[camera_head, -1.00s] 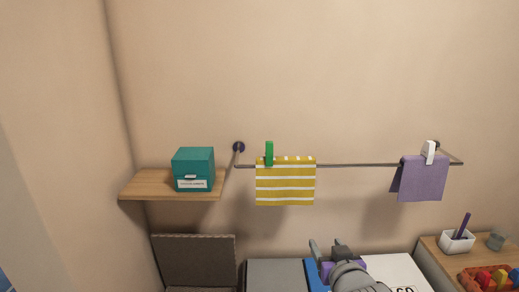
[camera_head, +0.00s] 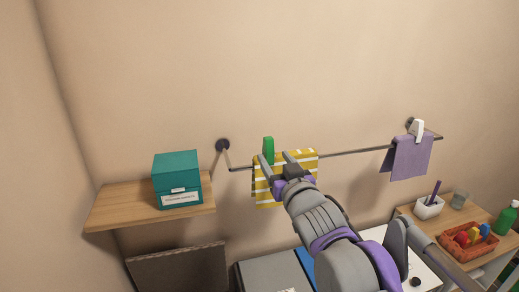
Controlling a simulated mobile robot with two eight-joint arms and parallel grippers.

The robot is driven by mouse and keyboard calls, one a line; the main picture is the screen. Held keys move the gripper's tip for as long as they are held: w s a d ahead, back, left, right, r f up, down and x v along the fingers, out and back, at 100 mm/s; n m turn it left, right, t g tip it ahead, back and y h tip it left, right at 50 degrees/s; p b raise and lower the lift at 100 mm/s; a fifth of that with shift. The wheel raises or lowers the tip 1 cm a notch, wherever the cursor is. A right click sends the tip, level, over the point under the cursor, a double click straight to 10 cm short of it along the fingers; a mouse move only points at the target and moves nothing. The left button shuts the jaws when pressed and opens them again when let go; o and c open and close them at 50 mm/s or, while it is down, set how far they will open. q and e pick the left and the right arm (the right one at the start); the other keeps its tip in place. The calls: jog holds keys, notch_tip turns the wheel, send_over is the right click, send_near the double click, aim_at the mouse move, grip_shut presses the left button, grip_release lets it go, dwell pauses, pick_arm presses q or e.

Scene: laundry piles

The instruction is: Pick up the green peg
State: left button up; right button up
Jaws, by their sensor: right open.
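The green peg (camera_head: 268,149) stands upright on the wall rail, clipping the yellow and white striped cloth (camera_head: 304,160) that hangs there. My right gripper (camera_head: 277,160) is open in front of the cloth. Its two fingertips show just below and to the right of the peg, with nothing seen between them. I cannot tell how far the fingers are from the peg in depth. The gripper and arm hide much of the cloth. My left gripper is not in view.
The rail (camera_head: 350,152) runs along the wall. A purple cloth (camera_head: 409,157) hangs at its right under a white peg (camera_head: 416,129). A teal box (camera_head: 177,178) sits on a wooden shelf (camera_head: 120,205) at left. An orange basket (camera_head: 470,242) and white cup (camera_head: 429,207) stand at lower right.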

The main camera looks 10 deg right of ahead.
aim_at(270, 149)
jog(key=shift+w+d+r, duration=0.1)
jog(key=shift+w+r, duration=0.05)
jog(key=shift+w, duration=0.3)
jog(key=w, duration=0.3)
jog(key=shift+w+d+p, duration=0.1)
jog(key=shift+w+p, duration=0.2)
jog(key=shift+w, duration=0.55)
jog(key=w, duration=0.2)
jog(key=w+p, duration=0.1)
jog(key=w, duration=0.1)
jog(key=shift+w+f, duration=0.1)
jog(key=shift+f, duration=0.25)
jog(key=shift+w+f, duration=0.1)
jog(key=shift+w, duration=0.35)
jog(key=shift+s, duration=0.1)
jog(key=shift+s, duration=0.1)
grip_shut()
